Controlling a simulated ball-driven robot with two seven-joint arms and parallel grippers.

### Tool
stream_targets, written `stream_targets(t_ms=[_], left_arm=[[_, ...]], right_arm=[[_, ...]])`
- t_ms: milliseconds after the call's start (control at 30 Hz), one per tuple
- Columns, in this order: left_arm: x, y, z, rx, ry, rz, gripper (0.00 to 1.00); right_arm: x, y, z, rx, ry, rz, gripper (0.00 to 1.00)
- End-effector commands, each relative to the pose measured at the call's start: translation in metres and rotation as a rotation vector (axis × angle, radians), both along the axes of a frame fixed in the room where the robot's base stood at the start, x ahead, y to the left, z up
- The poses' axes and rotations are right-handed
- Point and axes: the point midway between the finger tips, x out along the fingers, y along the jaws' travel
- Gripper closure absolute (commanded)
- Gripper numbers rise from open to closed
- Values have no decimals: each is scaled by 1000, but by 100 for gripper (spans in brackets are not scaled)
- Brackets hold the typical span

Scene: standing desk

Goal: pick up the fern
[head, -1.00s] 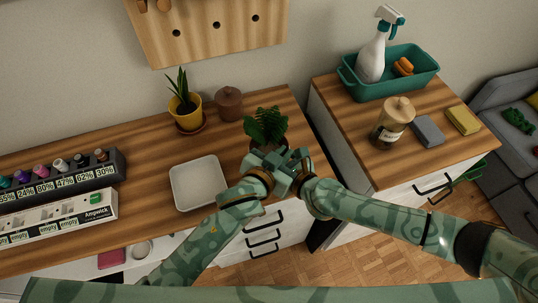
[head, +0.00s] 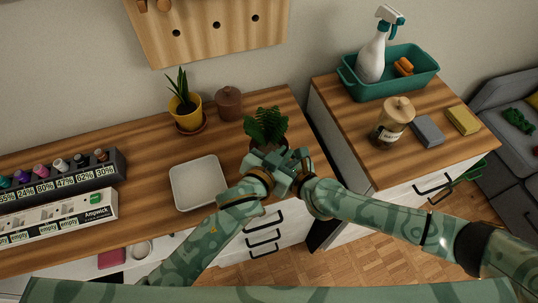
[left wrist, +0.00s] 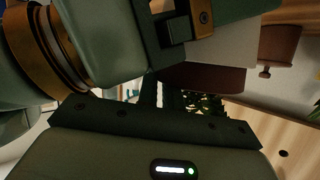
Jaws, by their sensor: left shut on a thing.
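The fern (head: 265,123) is a leafy green plant in a dark pot near the front right edge of the wooden desk. My left gripper (head: 268,157) is at the near side of the pot and shut on it, hiding much of it in the head view. In the left wrist view, the fern's brown pot (left wrist: 212,78) appears upside down by the jaw, with some leaves (left wrist: 205,102) showing beyond it. My right gripper (head: 298,163) is close beside the left one, crowded against it in the picture. Its fingers are hidden, so its opening cannot be told.
A white tray (head: 198,182) lies left of the grippers. A yellow-potted plant (head: 184,107) and a lidded brown jar (head: 229,102) stand behind. A gap separates the desk from the right cabinet, which holds a glass jar (head: 390,125) and a teal bin (head: 400,82).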

Motion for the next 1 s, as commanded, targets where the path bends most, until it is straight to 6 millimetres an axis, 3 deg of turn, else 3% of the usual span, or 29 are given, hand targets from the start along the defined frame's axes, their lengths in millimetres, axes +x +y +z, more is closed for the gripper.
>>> stream_targets(t_ms=[533, 1000], left_arm=[[0, 2, 0, 8, 4, 3, 100], [1, 0, 90, -1, -2, 2, 100]], right_arm=[[0, 0, 0, 1, 0, 0, 37], [0, 0, 0, 0, 0, 0, 37]])
